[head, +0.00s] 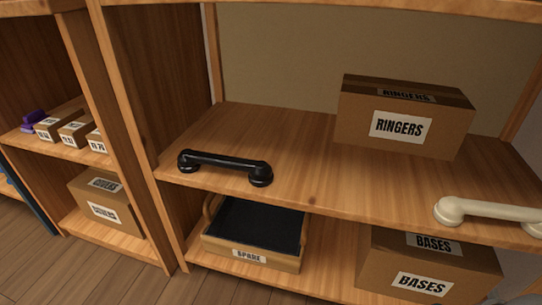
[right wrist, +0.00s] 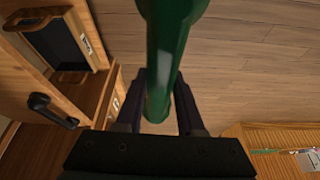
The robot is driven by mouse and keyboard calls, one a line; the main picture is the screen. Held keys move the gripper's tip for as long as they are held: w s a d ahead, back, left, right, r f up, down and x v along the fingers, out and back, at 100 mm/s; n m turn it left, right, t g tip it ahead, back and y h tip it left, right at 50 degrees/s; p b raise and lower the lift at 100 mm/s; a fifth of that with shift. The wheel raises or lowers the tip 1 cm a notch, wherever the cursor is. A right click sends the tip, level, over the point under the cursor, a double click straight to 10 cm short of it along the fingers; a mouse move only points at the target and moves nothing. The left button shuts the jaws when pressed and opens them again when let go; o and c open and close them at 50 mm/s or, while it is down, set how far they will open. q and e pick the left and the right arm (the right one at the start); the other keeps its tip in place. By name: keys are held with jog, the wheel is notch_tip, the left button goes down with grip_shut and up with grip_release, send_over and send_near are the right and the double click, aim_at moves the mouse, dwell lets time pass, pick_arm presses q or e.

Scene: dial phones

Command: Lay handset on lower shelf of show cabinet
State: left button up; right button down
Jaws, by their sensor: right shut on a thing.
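A green handset (right wrist: 165,60) hangs across the middle of the right wrist view, between the dark fingers of my right gripper (right wrist: 160,100), which is shut on it. The handset's far end runs out of the top of that view. Neither it nor my right gripper shows in the head view. A wooden cabinet (head: 312,200) fills the head view. Its upper visible board holds a black handset (head: 225,166) at the left front and a cream handset (head: 490,211) at the right front. I cannot tell whether this is the show cabinet. My left gripper is not in view.
A RINGERS box (head: 400,125) stands at the back right of that board; the board's middle is clear. Another shelf unit (head: 70,150) with small boxes stands left. A wooden surface (right wrist: 270,138) lies at the wrist view's lower right.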

jog(key=w+d+r+m+t+h+p, duration=0.1)
jog(key=w+d+r+m+p, duration=0.2)
jog(key=r+p, duration=1.1)
jog(key=w+d+r+m+t+h+p, duration=0.1)
jog(key=w+d+r+m+p, duration=0.2)
jog(key=r+p, duration=1.05)
jog(key=w+d+r+m+t+p, duration=0.1)
jog(key=w+r+m+p, duration=0.35)
jog(key=r, duration=1.85)
pick_arm(q)
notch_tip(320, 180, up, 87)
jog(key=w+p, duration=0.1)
jog(key=p, duration=5.2)
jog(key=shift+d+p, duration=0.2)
jog(key=shift+p, duration=0.15)
pick_arm(e)
jog(key=d+r+m+h, duration=0.1)
jog(key=d+r+m, duration=0.1)
jog(key=r, duration=2.8)
jog(key=w+d+r+m+h, duration=0.1)
jog(key=r, duration=2.9)
jog(key=shift+d+r+m, duration=0.15)
jog(key=shift+d+m, duration=0.2)
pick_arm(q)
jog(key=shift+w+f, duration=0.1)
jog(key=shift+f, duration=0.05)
